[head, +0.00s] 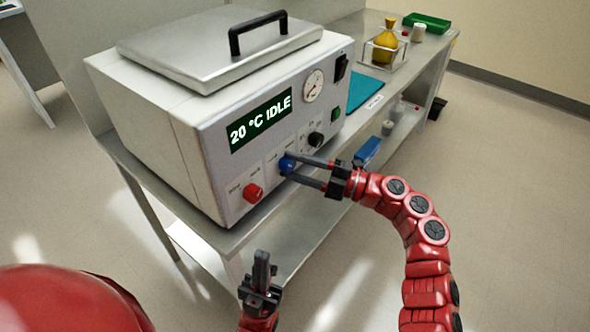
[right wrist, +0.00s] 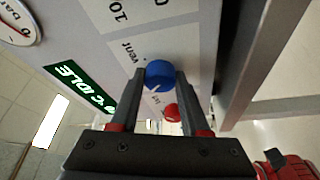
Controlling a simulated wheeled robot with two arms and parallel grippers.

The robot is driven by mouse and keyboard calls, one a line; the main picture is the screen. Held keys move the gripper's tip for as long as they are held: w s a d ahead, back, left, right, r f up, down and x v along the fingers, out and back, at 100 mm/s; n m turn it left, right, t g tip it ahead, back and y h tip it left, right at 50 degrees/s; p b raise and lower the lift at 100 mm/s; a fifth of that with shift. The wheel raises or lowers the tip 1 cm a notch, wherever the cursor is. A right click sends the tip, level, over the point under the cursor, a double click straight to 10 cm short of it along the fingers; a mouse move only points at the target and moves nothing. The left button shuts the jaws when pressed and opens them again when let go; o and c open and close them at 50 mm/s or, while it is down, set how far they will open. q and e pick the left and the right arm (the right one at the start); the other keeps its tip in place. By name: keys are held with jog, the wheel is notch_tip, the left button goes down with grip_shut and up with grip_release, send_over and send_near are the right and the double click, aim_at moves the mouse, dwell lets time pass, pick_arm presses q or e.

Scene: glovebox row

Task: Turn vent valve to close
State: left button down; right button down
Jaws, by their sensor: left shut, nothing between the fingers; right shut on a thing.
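The blue vent valve knob (head: 287,164) sits on the front panel of a white bench-top machine (head: 150,140). My right gripper (head: 291,172) is shut on the blue knob, one finger on each side. In the right wrist view the blue knob (right wrist: 160,73) is between the fingertips, beside lettering that reads "vent". My left gripper (head: 262,262) is shut and empty, pointing up in front of the bench, clear of the machine. The display (head: 260,120) reads "20 °C IDLE".
A red knob (head: 253,193) is left of the blue one, and a black knob (head: 315,139) is to its right. A gauge (head: 313,86) is above. The steel bench (head: 235,238) has a narrow free edge before the machine. A yellow flask (head: 385,45) stands farther back.

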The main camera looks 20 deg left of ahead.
jog(key=shift+n, duration=0.6)
jog(key=shift+c, duration=1.9)
grip_release()
jog(key=shift+d, duration=0.1)
jog(key=d+f, duration=0.1)
jog(key=d, duration=1.6)
jog(key=shift+w+f, duration=0.3)
